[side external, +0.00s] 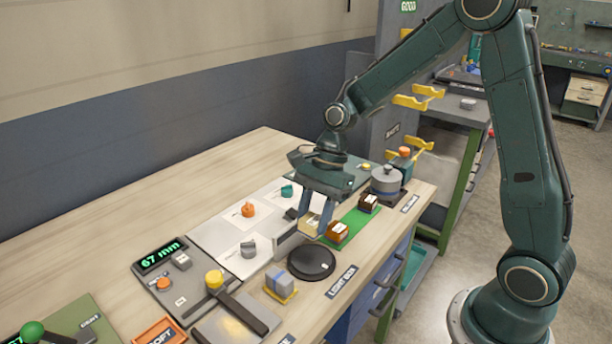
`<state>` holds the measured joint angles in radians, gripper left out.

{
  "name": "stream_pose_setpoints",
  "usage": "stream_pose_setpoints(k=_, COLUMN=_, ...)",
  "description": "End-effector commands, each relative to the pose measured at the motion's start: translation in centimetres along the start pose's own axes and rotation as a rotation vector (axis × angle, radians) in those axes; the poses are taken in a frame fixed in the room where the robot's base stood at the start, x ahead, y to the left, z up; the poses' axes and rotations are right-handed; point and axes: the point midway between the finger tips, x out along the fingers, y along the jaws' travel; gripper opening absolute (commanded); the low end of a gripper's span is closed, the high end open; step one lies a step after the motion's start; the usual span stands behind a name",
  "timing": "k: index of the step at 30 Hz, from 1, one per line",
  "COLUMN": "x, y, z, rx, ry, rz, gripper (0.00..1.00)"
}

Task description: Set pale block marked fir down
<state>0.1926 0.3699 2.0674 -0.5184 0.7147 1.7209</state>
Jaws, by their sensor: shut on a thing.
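My gripper (312,226) points down over the middle of the bench and is shut on a pale block (311,222). The block sits between the two fingers, low and close to the left edge of a green strip (353,217). I cannot tell whether its underside touches the surface, and I cannot read its mark at this size. A brown block with a white label (336,232) stands on the green strip just right of the pale block. A darker brown block with a label (368,203) stands farther back on the strip.
A black round disc (311,263) lies in front of the gripper. A grey cylinder (385,180) stands behind the strip. White panels to the left carry an orange piece (248,209), a teal piece (287,191) and a grey piece (248,249). The bench's far left is bare.

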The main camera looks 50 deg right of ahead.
Motion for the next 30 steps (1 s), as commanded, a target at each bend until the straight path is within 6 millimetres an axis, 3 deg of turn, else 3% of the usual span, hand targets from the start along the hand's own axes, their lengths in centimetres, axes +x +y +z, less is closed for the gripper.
stream_pose_setpoints(k=6, x=2.6, y=0.0, z=-1.1, rx=0.001, ry=0.0, rz=0.002, gripper=0.16)
stream_pose_setpoints(k=17, x=3.4, y=0.0, z=-1.4, rx=0.0, ry=-0.001, rz=0.001, gripper=0.16)
stream_pose_setpoints(k=30, x=7.0, y=0.0, z=-2.8, rx=0.0, ry=-0.001, rz=0.002, gripper=0.16)
